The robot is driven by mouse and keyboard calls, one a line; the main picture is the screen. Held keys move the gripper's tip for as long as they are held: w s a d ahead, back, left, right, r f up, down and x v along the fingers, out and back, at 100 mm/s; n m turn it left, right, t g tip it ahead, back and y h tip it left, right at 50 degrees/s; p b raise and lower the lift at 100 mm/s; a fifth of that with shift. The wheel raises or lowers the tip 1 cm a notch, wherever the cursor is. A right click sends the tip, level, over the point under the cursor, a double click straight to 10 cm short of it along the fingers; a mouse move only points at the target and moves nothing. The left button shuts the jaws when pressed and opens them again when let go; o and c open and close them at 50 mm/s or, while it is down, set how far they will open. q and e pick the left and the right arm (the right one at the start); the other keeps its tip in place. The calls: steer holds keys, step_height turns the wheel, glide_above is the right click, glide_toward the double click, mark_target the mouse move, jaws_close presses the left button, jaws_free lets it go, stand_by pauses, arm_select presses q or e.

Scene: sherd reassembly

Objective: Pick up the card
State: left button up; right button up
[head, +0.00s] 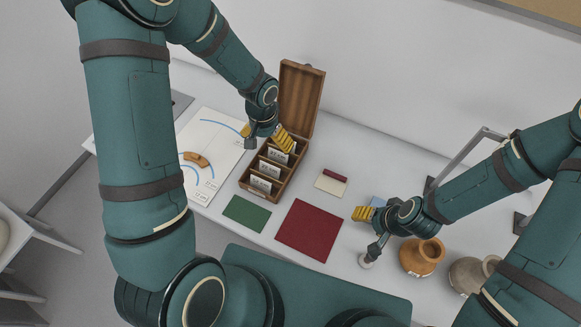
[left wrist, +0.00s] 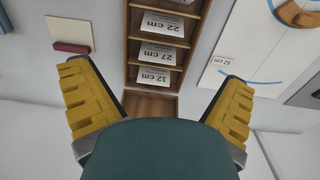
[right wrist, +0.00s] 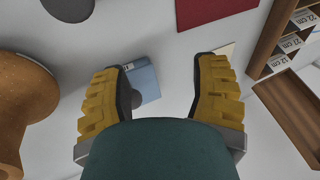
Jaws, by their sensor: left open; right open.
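A small blue card (head: 377,202) lies on the table, partly hidden by my right gripper (head: 367,230). In the right wrist view the blue card (right wrist: 147,80) shows a grey round mark and lies between the open fingers, apart from them. A cream card (head: 329,186) lies further left with a dark red bar (head: 335,175) along its far edge; it also shows in the left wrist view (left wrist: 68,32). I cannot tell which card is meant. My left gripper (head: 266,134) is open and empty above the wooden box (head: 246,181).
The box has its lid (head: 301,95) up and holds several size labels. A white sheet (head: 211,133) with an orange sherd (head: 196,159) lies left. Green (head: 246,213) and red (head: 308,230) mats lie in front. Pots (head: 422,257) stand right, near my right arm.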

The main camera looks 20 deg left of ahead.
steer(key=shift+w+d, duration=0.1)
steer(key=shift+d, duration=0.3)
arm_select(q)
glide_above(271, 169)
steer(key=w, duration=0.1)
steer(key=f, duration=0.4)
steer(key=f+b, duration=0.1)
steer(key=f, duration=0.1)
steer(key=shift+a+f, duration=0.25)
steer(key=shift+f, duration=0.05)
arm_select(e)
steer(key=shift+f, duration=0.45)
arm_select(q)
steer(key=shift+s+f, duration=0.2)
steer(key=shift+f, duration=3.1)
arm_select(e)
steer(key=shift+f, duration=0.3)
arm_select(q)
steer(key=shift+c, duration=0.3)
steer(key=c, duration=0.7)
